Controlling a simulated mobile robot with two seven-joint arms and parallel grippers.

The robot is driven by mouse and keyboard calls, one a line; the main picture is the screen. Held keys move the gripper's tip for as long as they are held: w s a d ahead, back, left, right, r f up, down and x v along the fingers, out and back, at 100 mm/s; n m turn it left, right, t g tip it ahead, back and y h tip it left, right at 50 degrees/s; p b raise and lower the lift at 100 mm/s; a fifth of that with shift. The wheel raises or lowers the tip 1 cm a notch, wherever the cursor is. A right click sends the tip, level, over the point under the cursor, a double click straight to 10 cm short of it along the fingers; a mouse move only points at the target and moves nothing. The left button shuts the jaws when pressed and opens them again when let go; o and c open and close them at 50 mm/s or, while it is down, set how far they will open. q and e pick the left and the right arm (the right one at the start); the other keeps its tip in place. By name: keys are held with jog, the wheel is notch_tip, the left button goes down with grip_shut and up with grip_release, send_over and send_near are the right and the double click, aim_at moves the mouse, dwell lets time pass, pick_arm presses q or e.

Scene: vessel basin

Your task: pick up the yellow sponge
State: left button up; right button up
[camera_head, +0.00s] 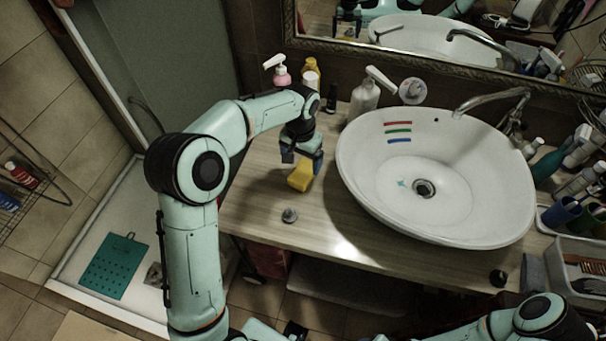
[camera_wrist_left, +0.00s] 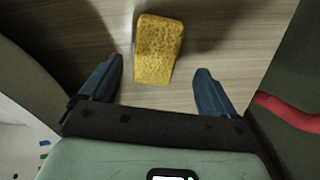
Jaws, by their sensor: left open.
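The yellow sponge (camera_head: 300,177) lies on the wooden counter, left of the white basin. In the left wrist view the sponge (camera_wrist_left: 158,48) is ahead of the gripper, its near end level with the space between the fingertips. My left gripper (camera_head: 302,159) is over the sponge's far end in the head view. In the wrist view its two blue fingers (camera_wrist_left: 158,76) are wide apart with nothing between them but the sponge's near end, and neither finger touches it. My right arm shows at the lower right, but its gripper cannot be made out.
The white basin (camera_head: 365,170) with coloured stripes stands right of the sponge. A white pump bottle (camera_head: 363,101), a pink soap bottle (camera_head: 281,76) and a yellow bottle (camera_head: 311,75) stand behind. A small grey knob (camera_head: 289,215) is near the counter's front edge. The counter around the sponge is clear.

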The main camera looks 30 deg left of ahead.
aim_at(303, 171)
pick_arm(q)
jog(key=f, duration=0.5)
jog(key=shift+d+f, duration=0.15)
jog(key=shift+d, duration=0.1)
jog(key=c, duration=1)
